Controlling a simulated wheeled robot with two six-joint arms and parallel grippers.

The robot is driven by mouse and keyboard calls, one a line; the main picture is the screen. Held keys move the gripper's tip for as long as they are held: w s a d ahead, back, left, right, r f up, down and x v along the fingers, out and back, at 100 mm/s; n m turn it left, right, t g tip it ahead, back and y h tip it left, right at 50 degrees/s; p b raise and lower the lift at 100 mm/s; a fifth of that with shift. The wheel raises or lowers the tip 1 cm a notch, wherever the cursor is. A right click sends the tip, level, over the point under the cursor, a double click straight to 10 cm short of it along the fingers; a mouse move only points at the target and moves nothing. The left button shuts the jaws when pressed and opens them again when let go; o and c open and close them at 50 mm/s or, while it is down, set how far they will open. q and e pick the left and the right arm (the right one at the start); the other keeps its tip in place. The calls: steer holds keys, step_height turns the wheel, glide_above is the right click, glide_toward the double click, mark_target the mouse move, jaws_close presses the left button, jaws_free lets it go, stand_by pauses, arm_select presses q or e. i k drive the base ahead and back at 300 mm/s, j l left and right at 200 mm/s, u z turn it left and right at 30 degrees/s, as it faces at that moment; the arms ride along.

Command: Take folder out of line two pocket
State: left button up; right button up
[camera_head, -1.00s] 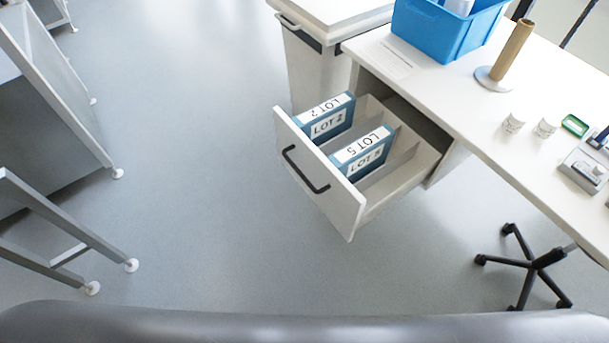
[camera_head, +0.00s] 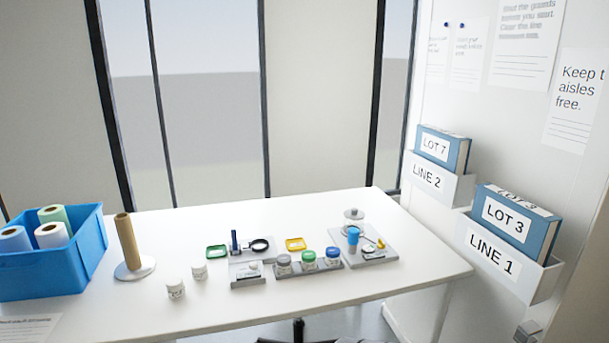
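A blue folder labelled LOT 7 (camera_head: 441,146) stands upright in the white wall pocket labelled LINE 2 (camera_head: 432,180). The pocket hides its lower part. A second blue folder, labelled LOT 3 (camera_head: 512,222), stands in the nearer, lower pocket labelled LINE 1 (camera_head: 500,256). Both pockets are on the white wall at the right, beside the table's right end. Neither of my grippers shows in the head view, so I cannot see what they hold.
The white table (camera_head: 330,293) carries a blue bin of rolls (camera_head: 75,262), a brown tube on a stand (camera_head: 130,245), jars, small trays and instruments. Notices (camera_head: 575,100) hang on the wall. The table's right corner lies close to the pockets.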

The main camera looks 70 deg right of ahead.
mark_target(449, 150)
steer(key=k+l+z, duration=0.1)
steer(key=l, duration=0.3)
steer(key=k+l, duration=0.1)
steer(key=l, duration=0.3)
steer(key=k+l+z, duration=0.15)
steer(key=l, duration=0.25)
steer(key=z, duration=2.55)
steer(key=i+j, duration=0.2)
steer(key=i+j+z, duration=0.15)
steer(key=z, duration=0.3)
steer(key=i+j+z, duration=0.1)
steer(key=j+z, duration=0.3)
